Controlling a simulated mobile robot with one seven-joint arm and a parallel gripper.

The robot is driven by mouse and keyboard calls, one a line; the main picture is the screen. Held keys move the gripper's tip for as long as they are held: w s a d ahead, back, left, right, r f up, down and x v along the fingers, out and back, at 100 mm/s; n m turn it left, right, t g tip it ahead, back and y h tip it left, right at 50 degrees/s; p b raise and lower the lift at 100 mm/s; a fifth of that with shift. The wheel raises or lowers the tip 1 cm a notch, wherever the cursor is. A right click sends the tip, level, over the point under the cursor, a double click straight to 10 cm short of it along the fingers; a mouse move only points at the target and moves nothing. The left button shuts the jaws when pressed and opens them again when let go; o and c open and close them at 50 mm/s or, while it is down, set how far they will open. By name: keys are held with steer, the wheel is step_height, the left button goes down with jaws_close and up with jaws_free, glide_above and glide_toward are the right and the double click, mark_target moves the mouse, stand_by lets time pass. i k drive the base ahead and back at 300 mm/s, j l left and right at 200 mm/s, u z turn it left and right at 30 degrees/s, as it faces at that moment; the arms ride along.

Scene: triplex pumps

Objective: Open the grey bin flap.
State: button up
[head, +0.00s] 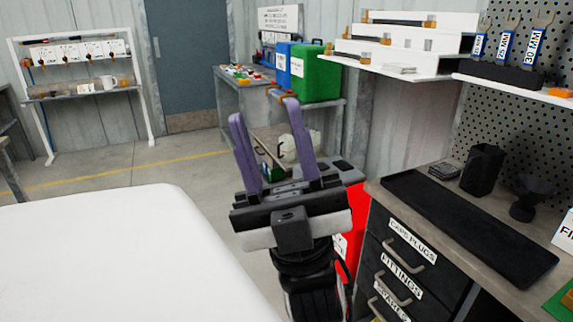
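My gripper (265,112) is in the middle of the head view, with its two purple fingers pointing up and away. The fingers are spread apart with nothing between them. Behind and to the right of it stands a red bin (356,215) with a grey top (338,176), at the left end of the drawer bench. My gripper and wrist hide much of the bin. Dark patches show on the grey top, but I cannot tell the flap's outline or whether it is open. I cannot tell whether my gripper touches the bin.
The drawer bench (405,228) with a black mat (465,228) stands at right, below shelves (415,50). A side table with blue (283,62) and green (316,75) containers is behind. A white surface (110,255) fills the lower left. Open floor (170,170) lies beyond.

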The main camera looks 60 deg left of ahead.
mark_target(321, 166)
steer(key=u, duration=1.45)
steer(key=i+j+z, duration=0.35)
steer(key=i+j, duration=0.3)
steer(key=i+j+z, duration=0.4)
steer(key=i+j, duration=0.15)
steer(key=j, duration=0.2)
steer(key=i+j+z, duration=0.15)
steer(key=j, duration=0.3)
steer(key=i+j+z, duration=0.2)
steer(key=i+j, duration=0.15)
steer(key=j, duration=0.15)
